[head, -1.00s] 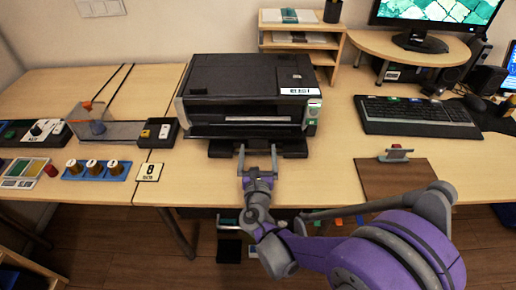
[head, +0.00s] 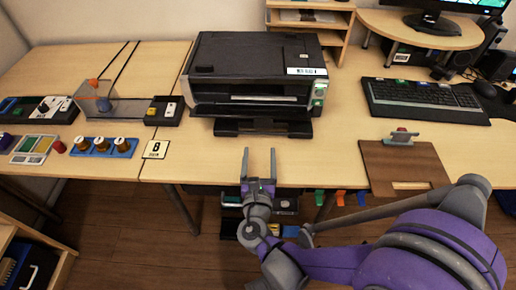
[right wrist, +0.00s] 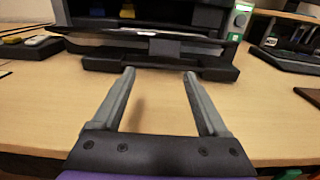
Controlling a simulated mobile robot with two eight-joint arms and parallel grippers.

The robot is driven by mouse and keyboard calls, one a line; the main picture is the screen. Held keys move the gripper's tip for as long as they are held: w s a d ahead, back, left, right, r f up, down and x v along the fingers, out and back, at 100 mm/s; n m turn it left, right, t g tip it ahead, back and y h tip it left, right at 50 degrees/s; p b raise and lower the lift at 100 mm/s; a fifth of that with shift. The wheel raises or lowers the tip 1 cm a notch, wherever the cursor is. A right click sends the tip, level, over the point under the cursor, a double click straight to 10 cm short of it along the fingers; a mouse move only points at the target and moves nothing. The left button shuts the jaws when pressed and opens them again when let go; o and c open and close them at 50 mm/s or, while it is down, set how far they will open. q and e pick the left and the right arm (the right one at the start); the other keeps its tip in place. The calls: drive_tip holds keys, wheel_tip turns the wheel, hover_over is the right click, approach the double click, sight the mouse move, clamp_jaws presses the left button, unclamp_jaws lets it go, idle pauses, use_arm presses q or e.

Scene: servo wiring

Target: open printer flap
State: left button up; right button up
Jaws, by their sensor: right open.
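The black printer (head: 255,58) stands on the desk with its front facing me. Its front flap (head: 250,109) shows as a dark panel low on the front, below a pale strip. In the right wrist view the flap (right wrist: 120,42) is seen nearly edge-on, with a grey tab (right wrist: 165,47) at its middle. It seems to stick out towards me, but its exact angle is hard to tell. My right gripper (head: 259,153) is open and empty, in front of the printer and apart from it. It also shows in the right wrist view (right wrist: 159,75). My left gripper is out of view.
A dark base or tray (head: 270,130) lies under the printer front. A keyboard (head: 425,100) and a brown board (head: 403,165) are to the right. Blue-based knobs (head: 104,147) and a numbered card (head: 156,149) are to the left. The desk in front of the printer is clear.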

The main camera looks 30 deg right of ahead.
sight(250, 116)
drive_tip(key=shift+y, duration=0.3)
drive_tip(key=a, duration=0.1)
drive_tip(key=w+a+r, duration=0.1)
drive_tip(key=a, duration=0.1)
drive_tip(key=w+a+r, duration=0.1)
drive_tip(key=shift+w+a+b, duration=0.2)
drive_tip(key=shift+a+b, duration=0.05)
drive_tip(key=shift+b, duration=0.05)
drive_tip(key=c, duration=0.7)
drive_tip(key=shift+w+a+g, duration=0.15)
drive_tip(key=shift+a+g, duration=0.05)
drive_tip(key=shift+g, duration=0.1)
drive_tip(key=shift+c, duration=1.2)
drive_tip(key=shift+w+d+r, duration=0.1)
drive_tip(key=shift+w+d, duration=0.05)
drive_tip(key=shift+w, duration=0.15)
clamp_jaws()
drive_tip(key=b+x, duration=0.2)
drive_tip(key=x, duration=0.7)
drive_tip(key=shift+w, duration=0.1)
